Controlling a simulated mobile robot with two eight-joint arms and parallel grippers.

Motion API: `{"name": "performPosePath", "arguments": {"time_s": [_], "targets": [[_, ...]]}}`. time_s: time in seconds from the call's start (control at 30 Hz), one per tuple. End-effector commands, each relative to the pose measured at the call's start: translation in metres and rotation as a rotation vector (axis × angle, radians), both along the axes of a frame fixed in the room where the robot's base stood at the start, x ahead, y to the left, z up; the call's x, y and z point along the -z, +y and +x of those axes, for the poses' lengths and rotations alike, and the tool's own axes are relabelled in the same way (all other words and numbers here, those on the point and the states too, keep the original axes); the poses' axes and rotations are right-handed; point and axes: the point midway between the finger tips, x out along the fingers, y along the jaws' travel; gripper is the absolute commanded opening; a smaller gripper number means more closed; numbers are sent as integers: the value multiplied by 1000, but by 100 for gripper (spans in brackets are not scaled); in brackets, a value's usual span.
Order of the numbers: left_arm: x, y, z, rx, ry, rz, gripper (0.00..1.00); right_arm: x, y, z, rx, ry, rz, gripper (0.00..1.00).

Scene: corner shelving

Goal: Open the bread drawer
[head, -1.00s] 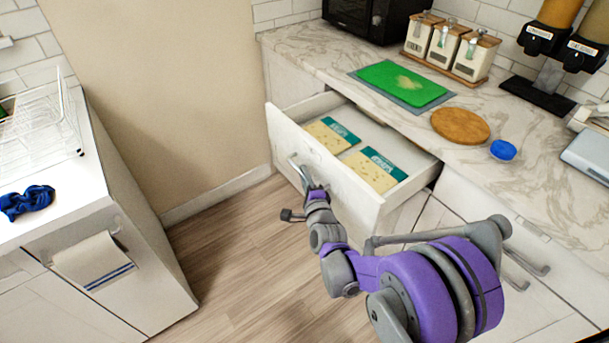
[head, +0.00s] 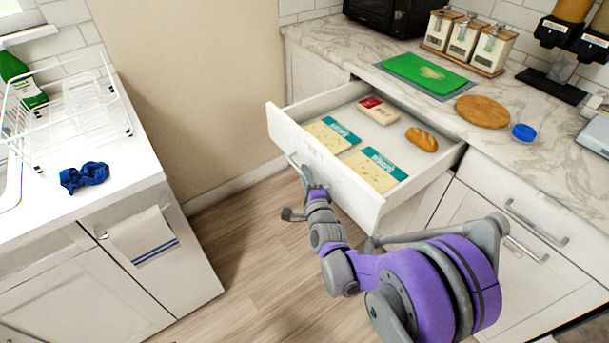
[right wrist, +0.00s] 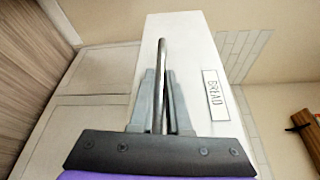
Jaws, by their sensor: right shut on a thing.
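The bread drawer (head: 335,167) is pulled well out from under the marble counter. Inside lie two teal-and-yellow packets, a bread roll (head: 421,139) and a red-and-white packet (head: 380,110). My right gripper (head: 303,175) is at the drawer's front face, shut on its bar handle. In the right wrist view, the handle (right wrist: 161,75) stands between the two fingers (right wrist: 160,105), beside a label reading BREAD (right wrist: 216,95). My left gripper is not in view.
A green cutting board (head: 425,73), a round wooden board (head: 482,111) and a blue lid (head: 523,132) lie on the counter. A second counter with a dish rack (head: 75,115) and a blue cloth (head: 84,178) stands at left. Wood floor is clear between.

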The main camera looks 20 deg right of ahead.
Motion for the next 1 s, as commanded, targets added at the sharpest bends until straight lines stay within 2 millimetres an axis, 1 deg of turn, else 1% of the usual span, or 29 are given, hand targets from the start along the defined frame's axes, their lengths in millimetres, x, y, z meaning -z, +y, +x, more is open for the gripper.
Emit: {"name": "performPosePath", "arguments": {"time_s": [0.27,0.3,0.43,0.47,0.77,0.87,0.97,1.0], "targets": [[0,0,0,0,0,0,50,0,0,0,0,-1,0,0],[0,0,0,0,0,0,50,0,0,0,0,-1,0,18],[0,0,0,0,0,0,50,0,0,0,0,-1,0,42],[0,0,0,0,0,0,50,0,0,0,0,-1,0,45],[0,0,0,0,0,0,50,0,0,-1,0,-1,0,45],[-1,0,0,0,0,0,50,-1,0,-9,0,-1,0,45],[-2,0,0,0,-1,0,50,-3,1,-26,0,-1,2,45],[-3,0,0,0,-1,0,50,-3,1,-34,0,-1,1,45]]}}
